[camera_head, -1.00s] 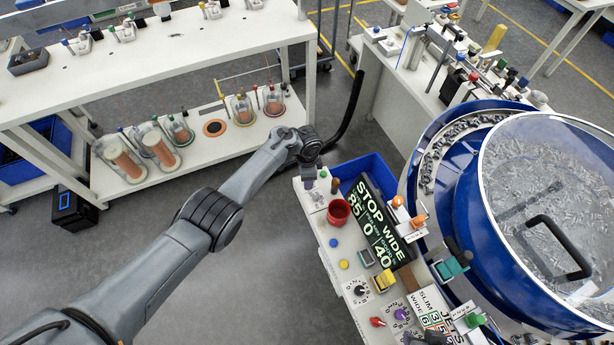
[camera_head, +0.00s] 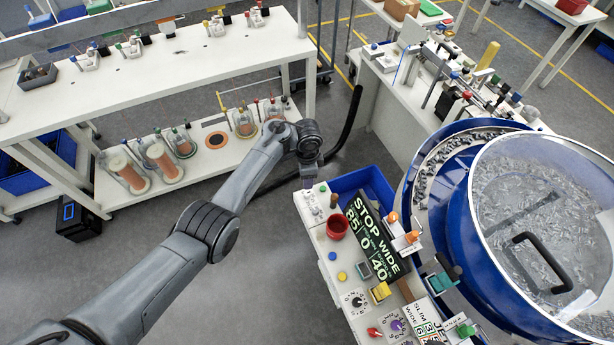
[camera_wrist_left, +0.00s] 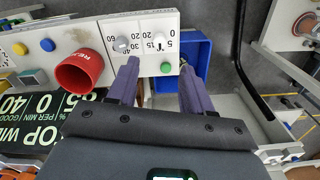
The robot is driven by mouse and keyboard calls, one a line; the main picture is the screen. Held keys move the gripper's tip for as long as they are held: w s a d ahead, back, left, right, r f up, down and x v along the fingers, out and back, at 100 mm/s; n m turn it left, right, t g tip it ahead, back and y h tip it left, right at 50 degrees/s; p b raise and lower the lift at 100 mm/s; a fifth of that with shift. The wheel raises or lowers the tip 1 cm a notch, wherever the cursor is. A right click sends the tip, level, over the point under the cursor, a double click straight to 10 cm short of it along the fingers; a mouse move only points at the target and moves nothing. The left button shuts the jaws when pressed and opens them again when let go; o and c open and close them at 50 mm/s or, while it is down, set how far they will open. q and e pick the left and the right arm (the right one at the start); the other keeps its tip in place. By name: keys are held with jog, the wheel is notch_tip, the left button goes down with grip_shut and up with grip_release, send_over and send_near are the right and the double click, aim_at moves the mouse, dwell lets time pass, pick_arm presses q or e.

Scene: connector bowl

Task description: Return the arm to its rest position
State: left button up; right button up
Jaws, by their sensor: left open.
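My left arm reaches in from the lower left in the head view, and its left gripper (camera_head: 309,180) hangs above the far left corner of the control panel (camera_head: 320,240). In the left wrist view the two purple fingers (camera_wrist_left: 158,85) are apart with nothing between them. Beyond the fingertips show a white dial plate (camera_wrist_left: 142,45) with a grey knob and a green button, and part of a blue bin (camera_wrist_left: 190,60). A red cup (camera_head: 337,222) stands on the panel beside the gripper; it also shows in the left wrist view (camera_wrist_left: 80,72). My right gripper is not in view.
A blue bowl feeder (camera_head: 455,215) with a clear lid fills the right. A white shelf bench (camera_head: 190,80) with spools stands at the back left. Grey floor (camera_head: 260,280) is open between arm and panel.

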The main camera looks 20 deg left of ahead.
pick_arm(q)
jog(key=s+f+g, duration=0.4)
jog(key=s+f, duration=1.7)
jog(key=s, duration=0.2)
jog(key=s+a+f+n, duration=0.2)
jog(key=s+n, duration=0.1)
jog(key=s, duration=1.2)
jog(key=s+r+n+t, duration=0.2)
jog(key=s+r+t, duration=0.1)
jog(key=r, duration=0.5)
jog(key=w+r+n+t+p, duration=0.2)
jog(key=r+p, duration=0.5)
jog(key=r, duration=1)
jog(key=w+r+n+t+p, duration=0.2)
jog(key=r+p, duration=0.5)
jog(key=r, duration=1)
jog(key=shift+w+a+n+t, duration=0.3)
jog(key=shift+w+a+n, duration=0.1)
jog(key=shift+w+n, duration=0.2)
